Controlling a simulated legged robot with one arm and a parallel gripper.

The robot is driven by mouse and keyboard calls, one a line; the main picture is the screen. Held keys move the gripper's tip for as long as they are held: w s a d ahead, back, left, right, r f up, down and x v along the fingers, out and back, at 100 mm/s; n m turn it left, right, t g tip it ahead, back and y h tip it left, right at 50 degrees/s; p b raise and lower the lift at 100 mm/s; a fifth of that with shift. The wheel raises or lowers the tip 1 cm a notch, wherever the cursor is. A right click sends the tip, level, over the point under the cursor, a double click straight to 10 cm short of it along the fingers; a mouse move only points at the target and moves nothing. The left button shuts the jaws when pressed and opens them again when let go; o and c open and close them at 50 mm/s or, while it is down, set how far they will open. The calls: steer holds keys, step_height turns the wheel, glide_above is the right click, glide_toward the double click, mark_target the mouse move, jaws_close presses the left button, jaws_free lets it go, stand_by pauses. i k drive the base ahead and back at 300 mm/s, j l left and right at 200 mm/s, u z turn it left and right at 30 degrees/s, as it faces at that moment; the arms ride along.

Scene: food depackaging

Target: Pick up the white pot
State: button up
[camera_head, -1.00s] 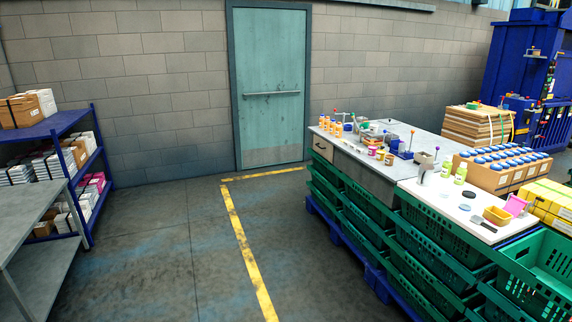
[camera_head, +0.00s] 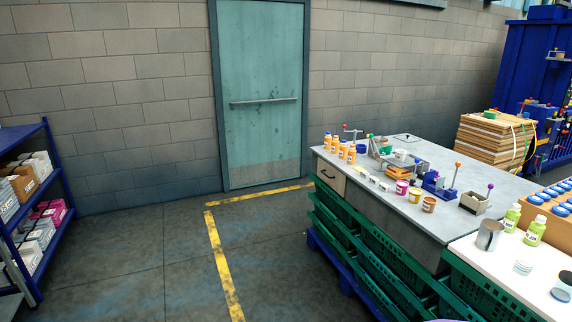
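Small pots stand on the grey worktop (camera_head: 460,167) at the right. A small white round item (camera_head: 400,154) sits among the equipment at its back; it may be the white pot, but it is too small to be sure. A row of small whitish pieces (camera_head: 373,181) lies near the left edge. Beside them stand a pink pot (camera_head: 402,187), a yellow pot (camera_head: 414,196) and a brown pot (camera_head: 428,204). My gripper is not in view.
Green crates (camera_head: 370,242) on a blue pallet stand under the worktop. A blue shelf (camera_head: 52,165) with boxes is at the left. The floor (camera_head: 150,265) between them is open, with a yellow line (camera_head: 220,255). A door (camera_head: 262,100) is behind.

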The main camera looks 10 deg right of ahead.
mark_target(400, 154)
steer(key=i, duration=1.85)
steer(key=i+j+z, duration=0.2)
steer(key=i+z, duration=0.25)
steer(key=i, duration=0.25)
steer(key=i+j+z, duration=0.5)
steer(key=i, duration=0.2)
steer(key=i+j+z, duration=0.45)
steer(key=i+j, duration=0.15)
